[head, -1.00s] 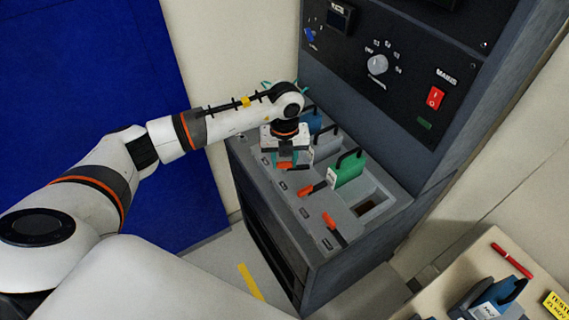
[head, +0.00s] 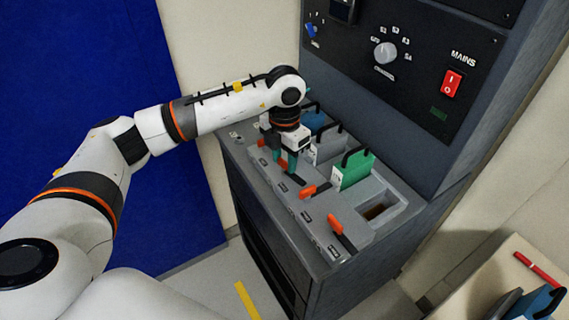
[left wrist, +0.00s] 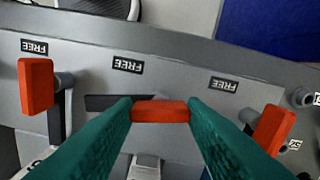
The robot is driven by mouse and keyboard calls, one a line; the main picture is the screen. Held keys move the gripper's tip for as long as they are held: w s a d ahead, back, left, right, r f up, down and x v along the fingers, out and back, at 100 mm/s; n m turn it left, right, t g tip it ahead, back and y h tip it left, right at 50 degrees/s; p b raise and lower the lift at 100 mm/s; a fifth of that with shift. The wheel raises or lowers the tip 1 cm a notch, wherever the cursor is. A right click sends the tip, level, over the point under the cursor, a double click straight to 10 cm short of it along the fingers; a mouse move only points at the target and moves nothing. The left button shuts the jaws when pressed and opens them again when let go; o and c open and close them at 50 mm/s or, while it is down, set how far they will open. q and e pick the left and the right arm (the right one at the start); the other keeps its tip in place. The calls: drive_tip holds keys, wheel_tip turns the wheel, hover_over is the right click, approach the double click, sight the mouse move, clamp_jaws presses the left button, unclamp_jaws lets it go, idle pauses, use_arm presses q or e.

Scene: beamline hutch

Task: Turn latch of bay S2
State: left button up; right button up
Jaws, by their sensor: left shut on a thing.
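The latch of bay S2 has an orange handle (head: 284,163) on the sloped front ledge of the grey rack. It shows between the green fingertips in the left wrist view (left wrist: 160,111). My left gripper (head: 285,160) points down and is shut on this handle; the fingers touch both of its ends in the left wrist view (left wrist: 160,112). The pivot under the handle is partly hidden. A grey module (head: 327,147) with a black handle sits behind it, partly covered by my gripper. My right gripper is not in view.
Neighbouring orange latch handles stand close on both sides in the left wrist view, left (left wrist: 35,86) and right (left wrist: 272,128). A green module (head: 354,170) and an open empty bay (head: 377,211) lie to the right. A control panel (head: 400,65) rises behind. A bench (head: 515,262) stands at lower right.

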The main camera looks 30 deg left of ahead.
sight(284, 161)
use_arm(q)
drive_tip(key=shift+w+m+b, duration=0.1)
drive_tip(key=shift+m+b, duration=0.55)
drive_tip(key=shift+m, duration=0.35)
drive_tip(key=shift+r, duration=0.1)
drive_tip(key=o, duration=1)
wheel_tip(284, 161, up, 12)
drive_tip(key=b, duration=0.1)
drive_tip(key=shift+b, duration=0.35)
